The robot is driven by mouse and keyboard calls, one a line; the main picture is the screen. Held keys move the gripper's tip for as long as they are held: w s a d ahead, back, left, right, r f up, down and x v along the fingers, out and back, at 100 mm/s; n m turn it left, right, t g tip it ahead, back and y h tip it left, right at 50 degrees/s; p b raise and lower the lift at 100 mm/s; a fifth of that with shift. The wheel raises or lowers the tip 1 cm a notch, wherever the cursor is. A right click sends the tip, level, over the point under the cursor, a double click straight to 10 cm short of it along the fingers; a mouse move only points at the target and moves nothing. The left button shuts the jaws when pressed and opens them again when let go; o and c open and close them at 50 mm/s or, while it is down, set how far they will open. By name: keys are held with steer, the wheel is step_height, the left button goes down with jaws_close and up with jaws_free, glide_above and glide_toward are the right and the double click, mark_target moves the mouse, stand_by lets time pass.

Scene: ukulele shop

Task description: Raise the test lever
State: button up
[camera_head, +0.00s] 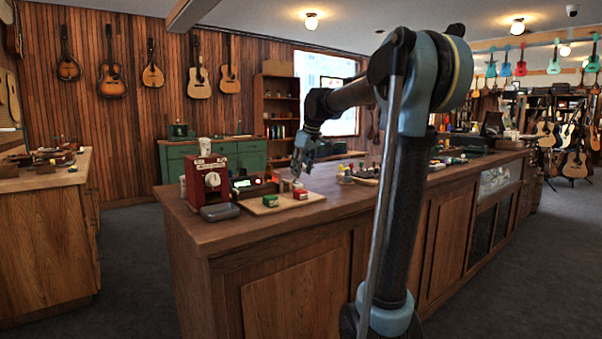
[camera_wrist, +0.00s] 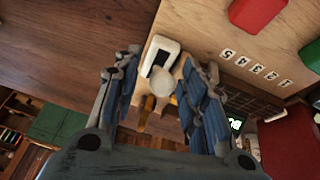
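The test lever appears to be the part with a round pale knob (camera_wrist: 187,93) and a brass-coloured stem in the wrist view, by a white plate with a dark slot (camera_wrist: 172,46) at the edge of a wooden board (camera_wrist: 205,40). My gripper (camera_wrist: 162,66) is open, its two blue-padded fingers apart on either side of the knob. I cannot tell whether either finger touches it. In the head view my gripper (camera_head: 303,160) points down above the board (camera_head: 262,208) on the counter; the lever is too small there to make out clearly.
A red device (camera_head: 207,180) with a white cup (camera_head: 205,146) on top stands left of the board. Red (camera_head: 300,193) and green (camera_head: 270,201) blocks sit on the board. Printed number tiles (camera_wrist: 255,68) show in the wrist view. The wooden counter's (camera_head: 222,232) front edge is bare.

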steer(key=shift+w+a+f, duration=0.1)
steer(key=shift+w+f, duration=0.05)
steer(key=shift+f, duration=0.3)
jaws_close()
